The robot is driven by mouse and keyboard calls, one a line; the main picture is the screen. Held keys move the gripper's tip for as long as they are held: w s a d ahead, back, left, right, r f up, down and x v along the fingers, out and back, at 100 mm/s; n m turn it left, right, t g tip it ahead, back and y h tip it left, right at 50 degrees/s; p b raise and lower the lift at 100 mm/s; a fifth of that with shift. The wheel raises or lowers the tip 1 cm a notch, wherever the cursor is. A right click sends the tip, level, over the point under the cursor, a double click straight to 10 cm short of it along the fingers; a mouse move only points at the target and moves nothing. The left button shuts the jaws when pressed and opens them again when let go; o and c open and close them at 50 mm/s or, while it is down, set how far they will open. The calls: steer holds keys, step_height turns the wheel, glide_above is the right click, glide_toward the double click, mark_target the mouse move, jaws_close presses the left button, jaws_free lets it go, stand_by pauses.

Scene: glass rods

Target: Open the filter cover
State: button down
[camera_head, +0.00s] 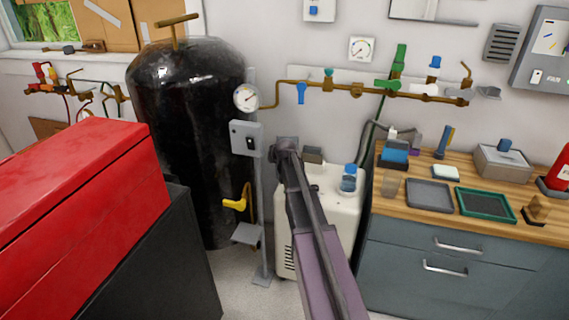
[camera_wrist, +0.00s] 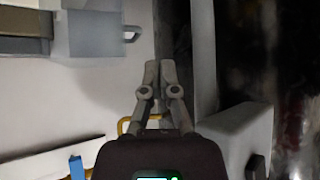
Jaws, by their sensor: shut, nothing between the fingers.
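No part in either view can be clearly told as the filter cover. A brass pipe (camera_head: 345,88) with a blue valve handle (camera_head: 301,93) and green fittings (camera_head: 398,60) runs along the wall. My gripper (camera_head: 287,146) is raised in front of the wall, beside the grey box on a post. In the wrist view my gripper (camera_wrist: 158,68) is shut and empty. My arm hides part of the white unit.
A large black tank (camera_head: 190,130) stands left of my gripper. A grey post (camera_head: 262,215) carries a grey switch box (camera_head: 245,139) and a gauge (camera_head: 247,97). A red chest (camera_head: 75,190) fills the left front. A wooden workbench (camera_head: 410,197) with trays stands at right.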

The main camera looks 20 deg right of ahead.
steer(key=s+d+f+m+t+h+b, duration=0.1)
steer(key=s+d+f+m+t+b, duration=0.1)
steer(key=d+m+b, duration=0.3)
steer(key=s+d+f+m+t+h+b, duration=0.1)
steer(key=s+d+f+m+t+b, duration=0.2)
steer(key=d+m+b, duration=0.3)
steer(key=s+d+f+m+t+h+b, duration=0.1)
steer(key=s+d+f+m+t+b, duration=0.2)
steer(key=m+b, duration=0.5)
steer(key=shift+s+d+f+b, duration=0.25)
steer(key=shift+s+d+b, duration=0.25)
steer(key=shift+d, duration=0.15)
steer(key=shift+s+d+f+b, duration=0.2)
steer(key=shift+s+d+b, duration=0.15)
steer(key=shift+d+b, duration=0.2)
steer(key=shift+s+d+m+h, duration=0.25)
steer(key=shift+d+m+h, duration=0.05)
steer(key=shift+d+m, duration=0.2)
steer(key=x, duration=1)
steer(key=shift+r, duration=0.15)
steer(key=shift+w+a, duration=0.25)
steer(key=shift+a, duration=0.25)
steer(key=shift+w+a, duration=0.2)
steer(key=shift+a, duration=0.3)
steer(key=shift+w+a, duration=0.25)
steer(key=shift+a, duration=0.25)
steer(key=shift+w+a, duration=0.2)
steer(key=shift+a, duration=0.25)
